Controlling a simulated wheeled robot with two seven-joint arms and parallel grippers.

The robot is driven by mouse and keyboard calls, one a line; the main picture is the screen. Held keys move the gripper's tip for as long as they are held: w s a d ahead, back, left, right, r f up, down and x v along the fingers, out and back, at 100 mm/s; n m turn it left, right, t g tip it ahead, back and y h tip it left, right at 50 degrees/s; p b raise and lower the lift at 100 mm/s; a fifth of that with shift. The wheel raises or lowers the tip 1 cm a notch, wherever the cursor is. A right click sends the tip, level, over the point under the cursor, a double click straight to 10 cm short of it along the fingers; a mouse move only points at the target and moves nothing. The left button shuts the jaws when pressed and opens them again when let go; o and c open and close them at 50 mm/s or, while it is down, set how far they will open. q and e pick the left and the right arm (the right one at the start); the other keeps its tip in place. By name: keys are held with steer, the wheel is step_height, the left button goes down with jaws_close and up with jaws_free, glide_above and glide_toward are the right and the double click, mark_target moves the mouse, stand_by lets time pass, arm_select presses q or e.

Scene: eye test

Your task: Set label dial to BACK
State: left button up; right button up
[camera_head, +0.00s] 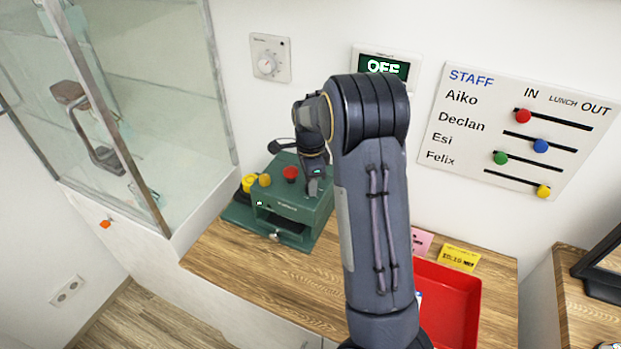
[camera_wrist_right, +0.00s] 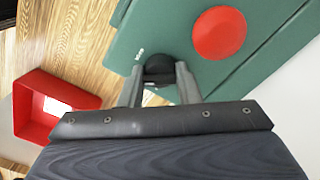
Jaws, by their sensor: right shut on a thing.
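A green machine (camera_head: 290,214) stands on the wooden counter, with a red button (camera_head: 290,173) on its top. My right gripper (camera_head: 314,186) is over the right part of this top in the head view. In the right wrist view my right gripper (camera_wrist_right: 159,72) is shut on a small black knob (camera_wrist_right: 158,63) on the green top, beside the red button (camera_wrist_right: 220,33). The fingers hide the knob's sides. A small white mark (camera_wrist_right: 139,55) lies near it, too small to read. Which setting the knob points to cannot be told. My left gripper is not in view.
Yellow knobs (camera_head: 265,180) sit at the machine's left. A red tray (camera_head: 462,285) and a yellow note (camera_head: 459,257) lie to the right, partly behind my arm. A white wall dial (camera_head: 270,58), a display reading OFF (camera_head: 385,66) and a staff board (camera_head: 520,130) hang behind.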

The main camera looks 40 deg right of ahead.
steer(key=m+p, duration=0.1)
steer(key=m, duration=0.2)
steer(key=shift+r+m+p, duration=0.15)
steer(key=shift+m+p, duration=0.15)
steer(key=shift+p, duration=0.05)
steer(key=shift+d+m+p, duration=0.1)
steer(key=shift+m+p, duration=0.65)
steer(key=shift+m, duration=0.85)
steer(key=o, duration=1)
step_height(320, 180, up, 8)
steer(key=shift+f+b, duration=0.2)
steer(key=shift+b, duration=0.2)
